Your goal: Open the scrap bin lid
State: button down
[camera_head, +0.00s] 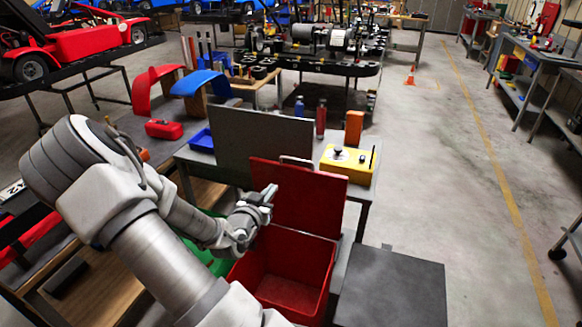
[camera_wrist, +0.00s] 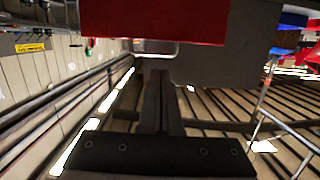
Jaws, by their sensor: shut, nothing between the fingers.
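A red bin (camera_head: 285,278) stands open below the workbench, and its inside looks empty. Its red lid (camera_head: 312,200) stands raised at the back, leaning close to upright, with a pale handle (camera_head: 297,161) on its top edge. The lid (camera_wrist: 150,22) and handle (camera_wrist: 155,47) also show in the wrist view. No label shows which bin is the scrap bin. My gripper (camera_head: 270,194) is shut and empty by the lid's left side, above the bin opening. In the wrist view its dark fingers (camera_wrist: 157,76) are together; contact with the lid cannot be told.
A dark grey panel (camera_head: 258,143) stands upright behind the lid. A dark flat-topped box (camera_head: 392,287) is right of the bin; a green bin (camera_head: 207,252) is partly hidden by my arm. A yellow box (camera_head: 348,165) sits on the bench. The floor at right is clear.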

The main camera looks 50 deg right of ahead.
jog(key=h+p, duration=0.1)
jog(key=p, duration=0.1)
send_near(295, 160)
jog(key=x, duration=0.7)
dwell(0.3)
jog(key=shift+y, duration=0.6)
jog(key=b+x, duration=0.1)
jog(key=x, duration=0.2)
jog(key=r+b+x, duration=0.1)
jog(key=b+x, duration=0.1)
jog(key=x, duration=0.1)
jog(key=shift+d+r, duration=0.1)
jog(key=shift+d, duration=0.15)
jog(key=shift+w+d+r+b, duration=0.2)
jog(key=shift+d+r+b, duration=0.05)
jog(key=shift+d+b, duration=0.15)
jog(key=shift+r, duration=0.2)
